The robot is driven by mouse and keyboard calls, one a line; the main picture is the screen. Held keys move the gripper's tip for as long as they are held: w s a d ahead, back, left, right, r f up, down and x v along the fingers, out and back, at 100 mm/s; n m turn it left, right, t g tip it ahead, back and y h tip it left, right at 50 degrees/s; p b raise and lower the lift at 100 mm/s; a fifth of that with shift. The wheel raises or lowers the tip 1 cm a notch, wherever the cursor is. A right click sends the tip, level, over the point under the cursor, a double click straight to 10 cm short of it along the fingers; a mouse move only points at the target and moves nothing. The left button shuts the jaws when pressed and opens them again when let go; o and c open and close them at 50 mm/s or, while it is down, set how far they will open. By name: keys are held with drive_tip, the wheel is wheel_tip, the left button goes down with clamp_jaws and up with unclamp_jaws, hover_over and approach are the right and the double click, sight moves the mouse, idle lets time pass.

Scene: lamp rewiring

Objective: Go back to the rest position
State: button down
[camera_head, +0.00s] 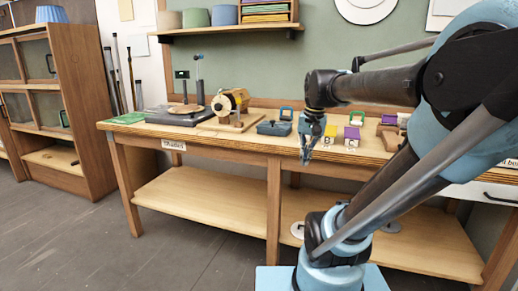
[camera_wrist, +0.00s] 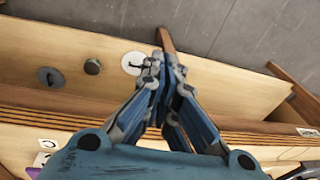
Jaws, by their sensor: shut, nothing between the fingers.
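My gripper (camera_head: 306,154) hangs pointing down at the front edge of the wooden workbench (camera_head: 225,140). In the wrist view my gripper (camera_wrist: 160,62) has its fingertips together, with nothing held between them. The bench's layered front edge runs behind the fingers there, and the lower shelf (camera_wrist: 70,45) lies beyond it. My arm reaches in from the right of the head view.
On the bench stand a dark blue box (camera_head: 274,128), a yellow block (camera_head: 331,133), a purple block (camera_head: 352,136) and a brass-coloured machine (camera_head: 232,101). A wooden cabinet (camera_head: 85,110) stands at left. The grey floor (camera_head: 70,230) in front is clear.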

drive_tip(key=s+d+f+n, duration=0.1)
drive_tip(key=s+f, duration=0.4)
drive_tip(key=f, duration=0.2)
drive_tip(key=s+d+f+n+h, duration=0.1)
drive_tip(key=s+d+f+n, duration=0.1)
drive_tip(key=s+f, duration=0.3)
wheel_tip(320, 180, down, 3)
drive_tip(key=shift+s+f+n+t, duration=0.2)
drive_tip(key=shift+n+t, duration=0.1)
drive_tip(key=shift+d, duration=0.1)
